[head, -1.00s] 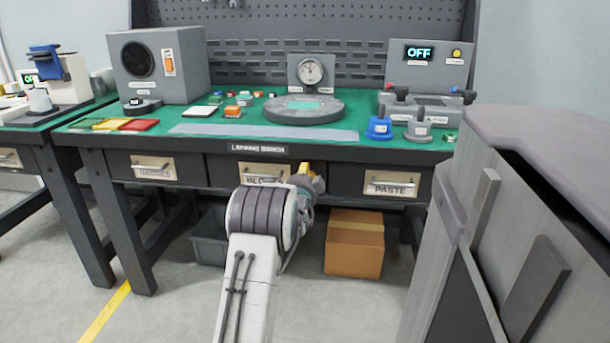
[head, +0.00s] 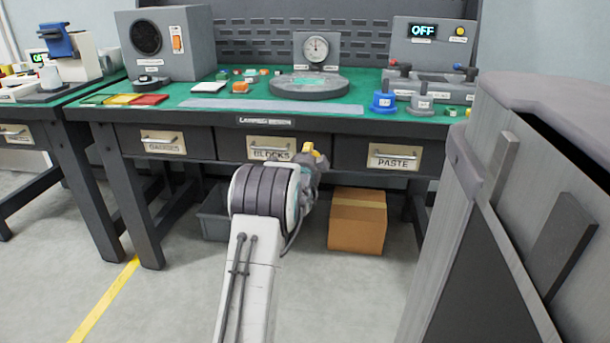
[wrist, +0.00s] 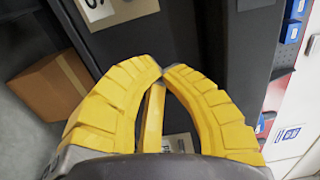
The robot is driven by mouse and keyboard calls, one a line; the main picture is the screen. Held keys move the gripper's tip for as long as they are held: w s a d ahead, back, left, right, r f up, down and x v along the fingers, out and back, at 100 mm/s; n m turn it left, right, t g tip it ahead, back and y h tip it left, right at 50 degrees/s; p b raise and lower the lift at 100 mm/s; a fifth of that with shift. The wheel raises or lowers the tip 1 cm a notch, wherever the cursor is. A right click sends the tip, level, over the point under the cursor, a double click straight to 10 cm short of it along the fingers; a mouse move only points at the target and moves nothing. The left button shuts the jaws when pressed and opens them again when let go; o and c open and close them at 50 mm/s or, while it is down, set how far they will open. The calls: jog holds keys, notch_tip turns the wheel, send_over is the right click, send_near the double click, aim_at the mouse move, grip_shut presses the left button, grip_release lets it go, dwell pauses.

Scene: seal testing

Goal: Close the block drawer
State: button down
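The block drawer (head: 232,148) is the middle one under the lapping bench, labelled BLOCKS, with a bar handle (head: 270,151). In the head view its front looks about level with its neighbours; a small gap cannot be ruled out. My gripper (head: 318,157) is in front of the drawer's right end and partly hides it. In the wrist view my gripper's yellow fingers (wrist: 163,71) meet at their tips with nothing seen held. Dark panels lie just beyond the tips, with part of a pale label (wrist: 100,10) at top left. Whether the tips touch a panel is unclear.
The gauges drawer (head: 128,140) is on the left and the paste drawer (head: 430,160) on the right. A cardboard box (head: 357,232) and a grey bin (head: 212,226) stand under the bench. A grey cabinet-like body (head: 440,265) fills the right foreground.

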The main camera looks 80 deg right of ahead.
jog(key=a+p, duration=0.1)
jog(key=a, duration=0.8)
jog(key=shift+a+p, duration=0.2)
jog(key=shift+p, duration=0.2)
jog(key=shift+s, duration=0.1)
